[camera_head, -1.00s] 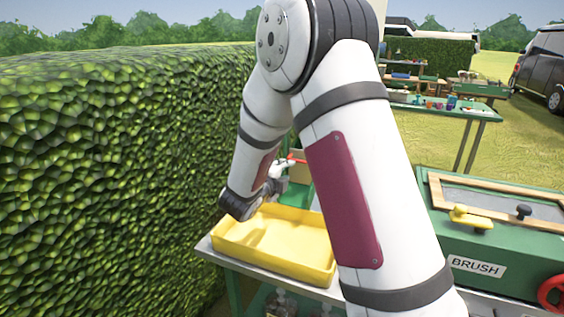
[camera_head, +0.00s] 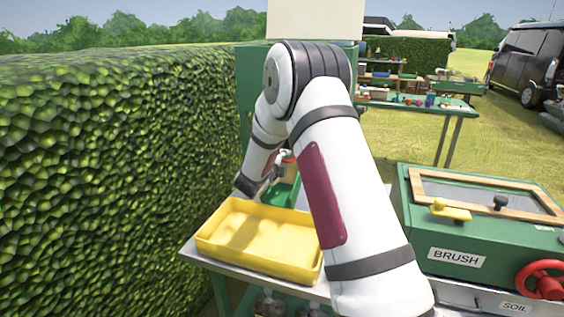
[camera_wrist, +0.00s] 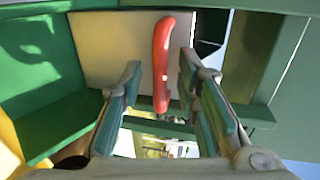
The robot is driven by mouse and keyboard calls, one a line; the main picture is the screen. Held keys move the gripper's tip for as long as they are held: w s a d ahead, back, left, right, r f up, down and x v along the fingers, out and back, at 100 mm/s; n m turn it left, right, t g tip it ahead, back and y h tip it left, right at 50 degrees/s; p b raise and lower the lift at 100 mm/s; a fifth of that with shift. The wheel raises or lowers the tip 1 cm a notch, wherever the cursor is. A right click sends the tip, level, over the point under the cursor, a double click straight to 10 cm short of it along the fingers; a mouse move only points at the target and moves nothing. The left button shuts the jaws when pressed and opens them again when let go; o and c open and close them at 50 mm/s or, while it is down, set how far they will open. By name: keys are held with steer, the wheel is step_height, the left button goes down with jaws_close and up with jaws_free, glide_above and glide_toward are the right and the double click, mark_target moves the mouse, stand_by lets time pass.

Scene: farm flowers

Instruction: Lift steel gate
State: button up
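The steel gate (camera_wrist: 120,45) shows in the wrist view as a pale flat panel inside a green frame. A red upright handle (camera_wrist: 162,50) stands out in front of it. My gripper (camera_wrist: 160,74) is open, with one finger on each side of the handle. I see gaps between the handle and both fingers. In the head view my gripper is small and mostly hidden by my arm, beside a green bin-like part (camera_head: 283,192). The gate cannot be made out in the head view.
A yellow tray (camera_head: 205,246) sits on a metal table below my arm. A green box marked BRUSH (camera_head: 455,257) with a red wheel (camera_head: 540,280) stands to the right. A tall hedge (camera_head: 100,180) runs along the left. Open grass lies behind.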

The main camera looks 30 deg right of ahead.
jaws_close()
steer(key=shift+r, duration=0.1)
